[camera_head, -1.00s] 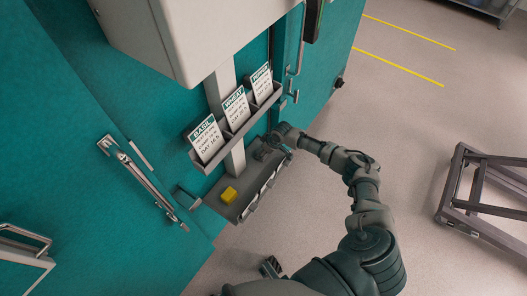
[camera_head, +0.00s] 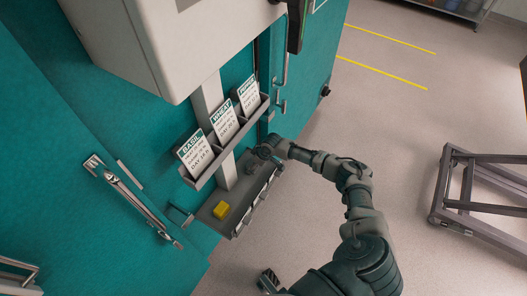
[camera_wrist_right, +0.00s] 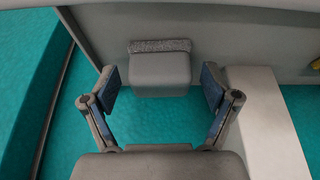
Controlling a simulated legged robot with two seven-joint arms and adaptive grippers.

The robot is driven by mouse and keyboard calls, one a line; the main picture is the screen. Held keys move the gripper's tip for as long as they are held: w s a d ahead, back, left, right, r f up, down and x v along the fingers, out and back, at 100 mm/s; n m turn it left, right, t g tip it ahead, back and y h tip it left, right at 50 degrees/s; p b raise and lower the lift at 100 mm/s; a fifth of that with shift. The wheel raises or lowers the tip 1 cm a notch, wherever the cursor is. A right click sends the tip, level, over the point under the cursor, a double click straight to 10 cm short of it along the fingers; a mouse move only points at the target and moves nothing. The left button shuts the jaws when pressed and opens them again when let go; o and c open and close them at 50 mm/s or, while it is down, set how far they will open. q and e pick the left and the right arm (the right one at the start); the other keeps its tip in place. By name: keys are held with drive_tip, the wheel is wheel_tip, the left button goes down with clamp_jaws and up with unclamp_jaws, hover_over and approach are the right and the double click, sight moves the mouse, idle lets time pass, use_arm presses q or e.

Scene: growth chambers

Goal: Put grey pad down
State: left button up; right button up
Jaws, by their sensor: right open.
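The grey pad (camera_wrist_right: 160,72), a pale grey block with a speckled strip along its far edge, shows in the right wrist view. It lies between the fingertips of my right gripper (camera_wrist_right: 160,88), with a gap on either side. The right gripper is open and touches the pad with neither finger. In the head view my right gripper (camera_head: 262,156) is at the far end of the lower grey shelf (camera_head: 208,218), below the card rack. The pad cannot be made out there.
A yellow block (camera_head: 221,210) sits at the shelf's near end. The rack (camera_head: 202,181) above holds three cards, with a grey box (camera_head: 170,50) overhead. Teal doors with handles (camera_head: 130,195) stand left. Open floor and a metal frame (camera_head: 470,190) are at right.

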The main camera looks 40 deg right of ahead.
use_arm(q)
wheel_tip(320, 180, down, 11)
drive_tip(key=s+p, duration=0.2)
drive_tip(key=p, duration=0.1)
drive_tip(key=shift+s+a+r+p, duration=0.15)
drive_tip(key=shift+r+p, duration=0.05)
drive_tip(key=shift+p, duration=0.2)
use_arm(e)
drive_tip(key=v, duration=1.7)
drive_tip(key=shift+w, duration=0.25)
drive_tip(key=shift+a+r, duration=0.1)
drive_tip(key=shift+a, duration=0.1)
